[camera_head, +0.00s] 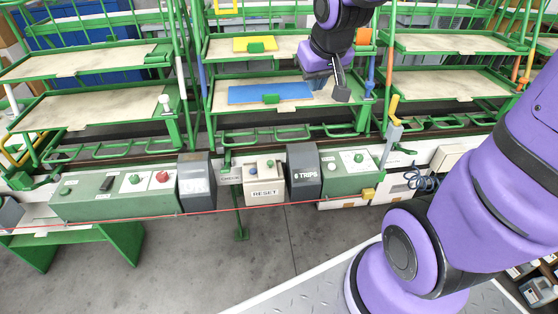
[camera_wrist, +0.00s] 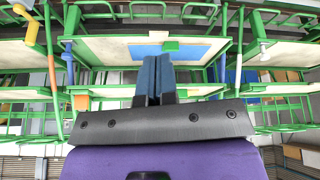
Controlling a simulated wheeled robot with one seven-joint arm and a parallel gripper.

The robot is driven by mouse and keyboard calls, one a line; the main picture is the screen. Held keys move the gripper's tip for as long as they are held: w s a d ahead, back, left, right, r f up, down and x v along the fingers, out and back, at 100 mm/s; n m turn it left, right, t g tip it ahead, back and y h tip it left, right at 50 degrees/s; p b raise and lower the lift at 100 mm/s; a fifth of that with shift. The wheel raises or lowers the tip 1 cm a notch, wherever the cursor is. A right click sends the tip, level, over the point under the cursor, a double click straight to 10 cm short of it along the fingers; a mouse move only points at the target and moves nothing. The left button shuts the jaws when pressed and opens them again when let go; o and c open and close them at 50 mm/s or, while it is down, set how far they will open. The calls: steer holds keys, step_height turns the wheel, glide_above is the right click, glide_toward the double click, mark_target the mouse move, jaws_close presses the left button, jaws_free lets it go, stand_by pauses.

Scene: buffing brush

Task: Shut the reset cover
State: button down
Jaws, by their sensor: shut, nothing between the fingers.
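A beige box with a RESET label (camera_head: 264,192) sits in the row of control boxes along the rail, at the middle of the head view. The box is not recognisable in the wrist view.
A dark grey housing marked 6 TRIPS (camera_head: 304,170) stands right beside the RESET box; another dark housing (camera_head: 196,182) is to the left. Green control boxes (camera_head: 115,192) flank them. Green shelf frames with a blue mat (camera_head: 270,93) rise behind. A red cord runs along the front.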

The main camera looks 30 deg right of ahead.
steer(key=w+d+f+y, duration=0.1)
steer(key=w+f, duration=0.3)
steer(key=f, duration=0.3)
steer(key=w+d+f, duration=0.1)
steer(key=w+f, duration=0.3)
steer(key=f, duration=0.3)
steer(key=m+t+y, duration=0.1)
steer(key=m+y, duration=0.2)
steer(key=m, duration=0.1)
glide_toward(262, 170)
steer(key=w+d+f, duration=0.1)
steer(key=f, duration=0.1)
steer(key=w+d+f, duration=0.2)
steer(key=shift+d, duration=0.15)
steer(key=shift+w+a, duration=0.3)
steer(key=shift+a, duration=0.65)
steer(key=shift+w+a, duration=0.3)
steer(key=shift+a, duration=0.7)
steer(key=shift+w+a, duration=0.3)
steer(key=shift+a, duration=0.65)
steer(key=shift+a+r, duration=0.1)
